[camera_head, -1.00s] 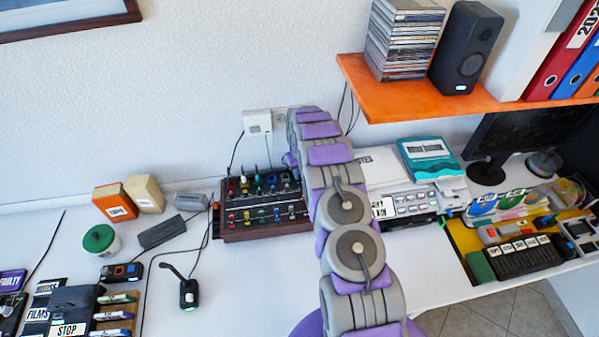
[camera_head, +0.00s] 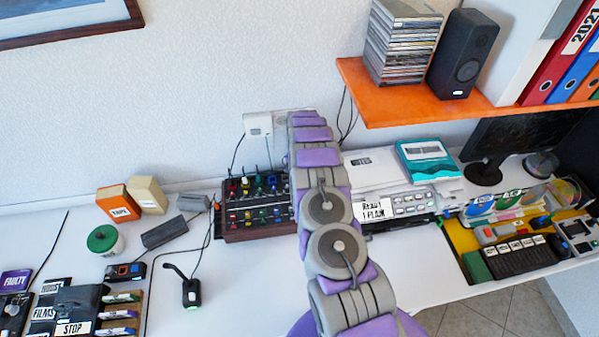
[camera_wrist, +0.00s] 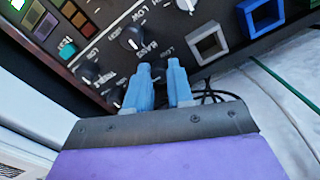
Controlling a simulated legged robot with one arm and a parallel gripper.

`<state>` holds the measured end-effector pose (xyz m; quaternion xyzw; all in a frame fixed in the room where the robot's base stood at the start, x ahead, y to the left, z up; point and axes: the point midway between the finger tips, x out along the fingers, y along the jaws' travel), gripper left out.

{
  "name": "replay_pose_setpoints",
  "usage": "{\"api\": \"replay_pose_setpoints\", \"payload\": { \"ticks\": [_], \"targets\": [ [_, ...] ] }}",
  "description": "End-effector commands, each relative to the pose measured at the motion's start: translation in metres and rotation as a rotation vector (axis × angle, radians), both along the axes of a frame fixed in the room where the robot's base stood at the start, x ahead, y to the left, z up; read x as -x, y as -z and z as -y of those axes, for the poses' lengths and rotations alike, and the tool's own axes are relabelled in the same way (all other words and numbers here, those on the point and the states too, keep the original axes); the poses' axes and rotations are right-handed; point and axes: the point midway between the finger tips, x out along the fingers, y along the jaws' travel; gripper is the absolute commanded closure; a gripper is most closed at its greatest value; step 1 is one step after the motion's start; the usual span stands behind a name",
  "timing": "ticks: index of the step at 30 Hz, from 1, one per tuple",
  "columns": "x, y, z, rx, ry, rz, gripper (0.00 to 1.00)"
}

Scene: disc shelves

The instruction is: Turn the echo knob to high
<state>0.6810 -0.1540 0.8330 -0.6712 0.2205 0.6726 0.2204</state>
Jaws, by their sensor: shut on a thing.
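The dark control box (camera_head: 258,236) with rows of coloured knobs and switches stands on the white desk against the wall. My arm covers its right side in the head view. In the wrist view its panel (camera_wrist: 110,22) shows black knobs, one labelled BASS (camera_wrist: 131,38), with LOW and HIGH marks. My gripper (camera_wrist: 165,66) has blue fingers close together at the panel, below and right of the BASS knob. They are shut on a small knob, mostly hidden between the fingertips. No echo label is readable. The head view does not show my gripper.
Square frames, one grey (camera_wrist: 208,43) and one blue (camera_wrist: 261,15), sit right of my fingers. Cables run beside the box. The orange shelf (camera_head: 440,108) overhangs at right. The desk's front middle is clear.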

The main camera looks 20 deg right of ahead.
Motion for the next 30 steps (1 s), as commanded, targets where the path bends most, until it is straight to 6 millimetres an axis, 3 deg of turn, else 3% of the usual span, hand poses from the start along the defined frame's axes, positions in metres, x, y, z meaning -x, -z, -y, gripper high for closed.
{"api": "replay_pose_setpoints", "payload": {
  "ticks": [21,22,25,30],
  "targets": [
    [-0.0015,-0.0008,-0.0004,0.0,0.082,0.004,1.0],
    [-0.0016,-0.0008,-0.0005,0.0,0.082,0.004,0.76],
    [-0.0014,-0.0006,-0.0004,0.001,0.082,0.002,0.68],
    [-0.0017,-0.0002,-0.0008,0.001,0.081,0.002,0.68]
  ]
}}
